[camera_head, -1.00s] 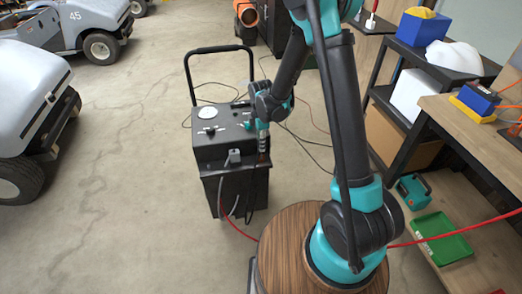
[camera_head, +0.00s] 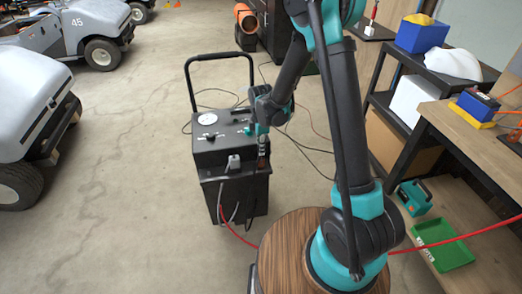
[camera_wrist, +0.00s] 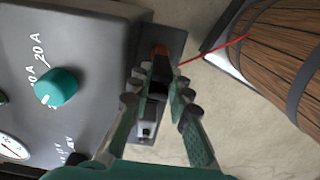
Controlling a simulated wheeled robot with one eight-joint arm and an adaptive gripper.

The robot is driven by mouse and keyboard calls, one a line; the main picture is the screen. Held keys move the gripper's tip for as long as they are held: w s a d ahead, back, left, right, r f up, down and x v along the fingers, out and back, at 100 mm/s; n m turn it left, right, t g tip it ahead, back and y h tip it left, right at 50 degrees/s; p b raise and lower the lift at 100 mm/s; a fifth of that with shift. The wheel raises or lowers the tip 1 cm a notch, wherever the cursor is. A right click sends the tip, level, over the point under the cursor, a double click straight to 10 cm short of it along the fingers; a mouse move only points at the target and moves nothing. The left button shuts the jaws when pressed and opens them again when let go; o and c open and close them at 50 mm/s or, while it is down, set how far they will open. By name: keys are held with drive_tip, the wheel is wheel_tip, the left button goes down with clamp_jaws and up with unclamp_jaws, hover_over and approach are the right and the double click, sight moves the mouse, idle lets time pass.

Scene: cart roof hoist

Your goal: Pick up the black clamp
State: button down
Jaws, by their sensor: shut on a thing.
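The black clamp (camera_wrist: 157,90) is between my gripper's fingers in the wrist view, with a copper-coloured end showing past them. My gripper (camera_wrist: 160,76) is shut on it, with a finger on each side. In the head view my gripper (camera_head: 262,150) reaches down at the near right edge of the black charger cart (camera_head: 210,155). The clamp is mostly hidden there by the fingers. It is still at the cart's edge, and I cannot tell whether it touches the cart. A grey clamp (camera_head: 234,160) sits to its left on the cart's front edge.
The cart has a tall handle (camera_head: 218,52) at its back and cables hanging in front. A wooden barrel top (camera_head: 285,250) stands close by. Shelves and a workbench (camera_head: 470,120) line the right. Golf carts (camera_head: 30,110) stand left, with open floor between.

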wheel_tip(320, 180, up, 19)
drive_tip(key=shift+r, duration=0.15)
drive_tip(key=shift+d, duration=0.1)
idle(0.5)
